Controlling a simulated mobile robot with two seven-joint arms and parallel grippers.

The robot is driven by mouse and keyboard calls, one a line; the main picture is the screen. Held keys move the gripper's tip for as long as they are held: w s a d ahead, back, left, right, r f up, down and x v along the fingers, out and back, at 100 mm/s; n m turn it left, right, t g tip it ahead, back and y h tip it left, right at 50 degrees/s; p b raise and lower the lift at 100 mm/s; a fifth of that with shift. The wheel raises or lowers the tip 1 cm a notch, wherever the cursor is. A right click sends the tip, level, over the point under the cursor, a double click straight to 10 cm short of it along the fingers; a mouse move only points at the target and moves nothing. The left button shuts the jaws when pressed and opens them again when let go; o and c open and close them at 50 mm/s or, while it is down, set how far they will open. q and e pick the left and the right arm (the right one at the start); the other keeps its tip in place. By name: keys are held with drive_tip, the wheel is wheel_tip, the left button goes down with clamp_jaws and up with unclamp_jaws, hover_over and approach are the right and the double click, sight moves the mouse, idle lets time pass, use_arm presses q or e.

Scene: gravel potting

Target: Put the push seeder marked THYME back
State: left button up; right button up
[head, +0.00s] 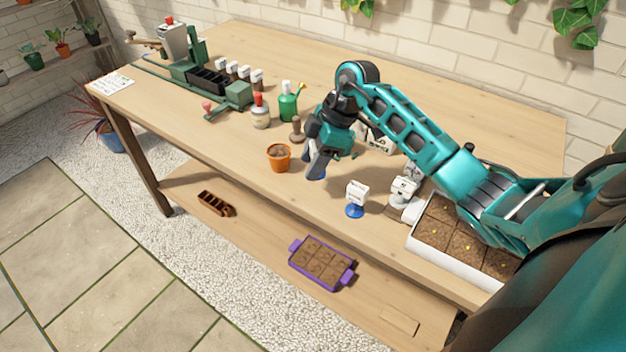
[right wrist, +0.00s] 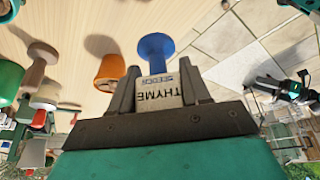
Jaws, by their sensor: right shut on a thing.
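My right gripper (head: 316,166) is shut on the push seeder marked THYME. In the right wrist view the seeder's white body (right wrist: 158,92) is between the fingers, with its label upside down and its blue round foot (right wrist: 156,45) pointing away from the gripper. In the head view the gripper mostly hides it, and only the blue foot (head: 317,177) shows below the fingers, close to the table top. I cannot tell whether the foot touches the table. A second white seeder (head: 356,195) with a blue foot stands to its right.
A terracotta pot (head: 279,158) stands just left of the gripper, with a wooden tamper (head: 297,132) behind. A white labelled device (head: 404,188) and a white soil tray (head: 427,256) are to the right. A purple tray (head: 321,263) sits lower. The table's front edge is close.

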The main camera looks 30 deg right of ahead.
wheel_tip(320, 180, down, 6)
drive_tip(key=shift+r+b, duration=0.1)
drive_tip(key=shift+b, duration=0.2)
drive_tip(key=o, duration=0.9)
